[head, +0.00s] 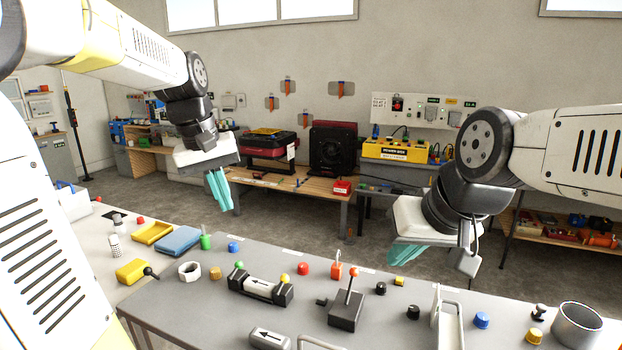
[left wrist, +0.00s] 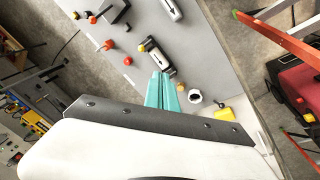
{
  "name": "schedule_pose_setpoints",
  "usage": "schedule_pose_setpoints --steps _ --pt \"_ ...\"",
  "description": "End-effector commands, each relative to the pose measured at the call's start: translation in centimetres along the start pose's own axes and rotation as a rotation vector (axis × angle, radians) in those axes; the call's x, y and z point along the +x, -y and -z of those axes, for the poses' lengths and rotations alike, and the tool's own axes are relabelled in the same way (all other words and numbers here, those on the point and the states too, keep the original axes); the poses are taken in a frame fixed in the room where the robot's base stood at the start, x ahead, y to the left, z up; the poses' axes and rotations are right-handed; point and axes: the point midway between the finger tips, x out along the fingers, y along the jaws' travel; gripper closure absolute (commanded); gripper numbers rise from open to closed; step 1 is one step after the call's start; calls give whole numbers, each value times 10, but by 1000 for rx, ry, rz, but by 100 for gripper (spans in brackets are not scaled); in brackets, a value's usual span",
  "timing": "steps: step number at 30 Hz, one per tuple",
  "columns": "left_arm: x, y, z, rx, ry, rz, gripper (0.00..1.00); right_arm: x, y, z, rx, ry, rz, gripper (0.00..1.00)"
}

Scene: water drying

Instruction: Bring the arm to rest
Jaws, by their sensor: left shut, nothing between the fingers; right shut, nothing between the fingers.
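My left gripper (head: 218,190) hangs in the air above the far left part of the grey table, its teal fingers together and empty. Its fingers also show in the left wrist view (left wrist: 163,92), against the table below. My right gripper (head: 405,255) is in the air over the far edge of the table at the right, its teal fingers shut with nothing between them. Both my arms are raised and bent, the left coming in from the upper left and the right from the right edge.
The grey table (head: 220,305) holds a joystick box (head: 346,311), a black-ended block (head: 261,287), several coloured knobs and a metal cup (head: 577,325). A blue case (head: 178,240) and yellow tray (head: 152,232) lie at left. Workbenches stand along the back wall, with open floor between.

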Motion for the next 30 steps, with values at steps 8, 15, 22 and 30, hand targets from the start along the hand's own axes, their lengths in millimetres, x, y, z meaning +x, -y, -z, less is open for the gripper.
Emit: schedule_pose_setpoints --steps 8,15,22,30 --pt "-13 3 -81 177 -162 -62 100 0 0 0 0 0 0 100" --pt "-4 8 -136 304 -284 -82 100 0 0 0 0 0 0 100" --pt "4 11 -155 353 -330 -84 100 0 0 0 0 0 0 100" --pt "4 11 -155 355 -331 -84 100 0 0 0 0 0 0 100"
